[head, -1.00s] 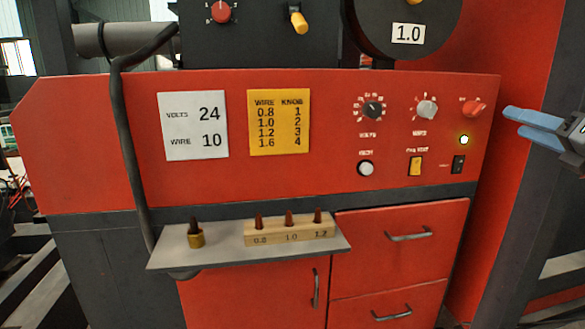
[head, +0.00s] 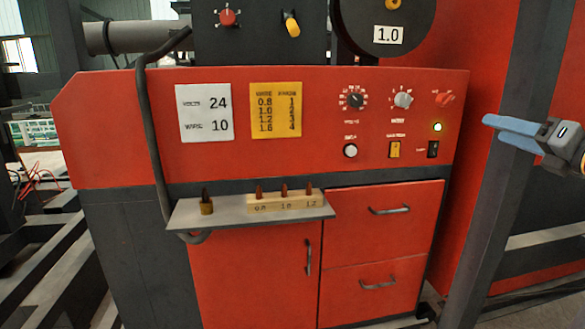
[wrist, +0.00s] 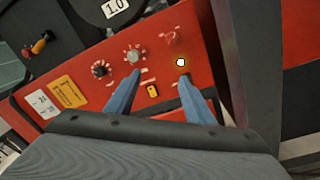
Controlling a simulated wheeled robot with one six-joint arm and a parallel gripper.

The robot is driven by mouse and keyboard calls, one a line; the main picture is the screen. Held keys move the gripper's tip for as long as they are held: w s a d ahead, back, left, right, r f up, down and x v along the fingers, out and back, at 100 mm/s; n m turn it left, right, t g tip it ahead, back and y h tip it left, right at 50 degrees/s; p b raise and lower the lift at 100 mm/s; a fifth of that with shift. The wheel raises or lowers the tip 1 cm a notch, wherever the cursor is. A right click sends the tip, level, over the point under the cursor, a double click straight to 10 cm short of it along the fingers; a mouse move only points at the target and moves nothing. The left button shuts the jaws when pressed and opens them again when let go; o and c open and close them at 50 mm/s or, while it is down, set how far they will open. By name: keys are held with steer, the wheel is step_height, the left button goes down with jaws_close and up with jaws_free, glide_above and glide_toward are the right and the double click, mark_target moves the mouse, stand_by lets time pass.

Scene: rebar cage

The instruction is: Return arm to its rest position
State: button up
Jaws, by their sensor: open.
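My gripper (head: 488,121) is at the right of the head view, with blue fingers pointing left toward the red machine's control panel (head: 320,120). In the wrist view my gripper (wrist: 160,84) shows two blue fingers spread apart with nothing between them. The panel lies beyond the fingertips, and I see no contact.
A shelf (head: 235,215) juts out below the panel and bears a wooden block (head: 285,202) with several tips. A brass piece (head: 207,208) stands beside it. A dark post (head: 500,180) rises near my arm at the right. Drawers (head: 385,210) sit below.

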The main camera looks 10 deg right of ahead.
steer(key=s+a+f+n+g+y+b, duration=0.15)
steer(key=a+f+n+g+y, duration=0.35)
steer(key=a+f+n+g, duration=1.35)
steer(key=s+a+f+n+t+h+b, duration=0.1)
steer(key=s+a+f+n+h, duration=0.2)
steer(key=a+f+n, duration=0.3)
steer(key=s+a+f+n+h, duration=0.4)
steer(key=a+f+n, duration=0.2)
steer(key=f+n, duration=0.5)
steer(key=n, duration=0.5)
steer(key=shift+s+a+f+t+h+b, duration=0.15)
steer(key=shift+s+a+t+h+b, duration=0.1)
steer(key=shift+s+t+h+b, duration=0.1)
